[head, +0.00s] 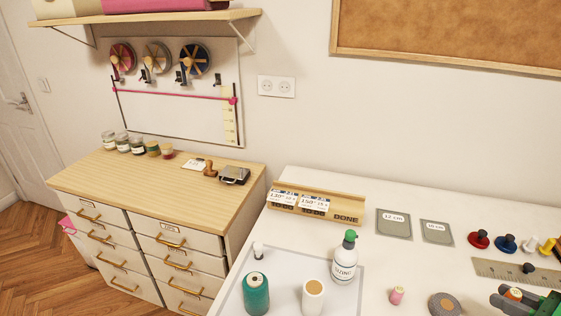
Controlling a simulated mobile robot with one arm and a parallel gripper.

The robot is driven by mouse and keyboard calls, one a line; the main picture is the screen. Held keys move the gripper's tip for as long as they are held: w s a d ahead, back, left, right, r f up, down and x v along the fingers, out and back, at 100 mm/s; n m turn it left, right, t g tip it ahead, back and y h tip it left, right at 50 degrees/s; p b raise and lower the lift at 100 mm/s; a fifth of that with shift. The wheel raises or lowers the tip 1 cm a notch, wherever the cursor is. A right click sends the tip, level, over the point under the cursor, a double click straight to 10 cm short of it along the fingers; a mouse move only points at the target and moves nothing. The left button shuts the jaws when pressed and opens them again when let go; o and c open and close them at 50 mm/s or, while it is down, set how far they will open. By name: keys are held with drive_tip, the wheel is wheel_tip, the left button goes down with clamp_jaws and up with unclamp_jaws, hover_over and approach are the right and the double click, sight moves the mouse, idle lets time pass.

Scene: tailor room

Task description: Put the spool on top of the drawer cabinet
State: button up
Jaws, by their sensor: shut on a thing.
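My gripper (514,299), with green and dark grey parts, is at the bottom right over the white table, partly cut off by the picture edge. It is shut on a small spool (514,294), of which only a pale and orange round top shows between the fingers. The drawer cabinet (105,176) stands at the left, with a light wooden top and white drawers with brass handles. My gripper is far to the right of it. The front and middle of its top are bare.
Several small jars (122,143), a stamp (209,168) and a dark metal device (234,175) stand along the cabinet top's back.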

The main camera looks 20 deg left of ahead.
drive_tip(key=w+a+n+g+y, duration=0.1)
drive_tip(key=w+a+n+g, duration=0.1)
drive_tip(key=w+a, duration=0.6)
drive_tip(key=w+a+n+g+y, duration=0.1)
drive_tip(key=w+a, duration=0.4)
drive_tip(key=a, duration=0.8)
drive_tip(key=w+a+n+g+y, duration=0.1)
drive_tip(key=w+a+n+g, duration=0.1)
drive_tip(key=w+a, duration=0.6)
drive_tip(key=s+a+f+n+g, duration=0.1)
drive_tip(key=s+a, duration=0.2)
drive_tip(key=a, duration=1)
drive_tip(key=s+a+n+g, duration=0.1)
drive_tip(key=s+a+g, duration=0.15)
drive_tip(key=a, duration=1.15)
drive_tip(key=s+a+f+n+g, duration=0.15)
drive_tip(key=s+a, duration=0.25)
drive_tip(key=a, duration=0.9)
hover_over(215, 217)
drive_tip(key=shift+t, duration=0.4)
drive_tip(key=f, duration=0.8)
drive_tip(key=shift+s+d+f, duration=0.2)
drive_tip(key=shift+s+d, duration=0.1)
drive_tip(key=shift+d, duration=0.05)
drive_tip(key=shift+w+a+f, duration=0.25)
drive_tip(key=shift+f, duration=0.2)
drive_tip(key=shift+f+y, duration=0.3)
drive_tip(key=shift+f, duration=1.2)
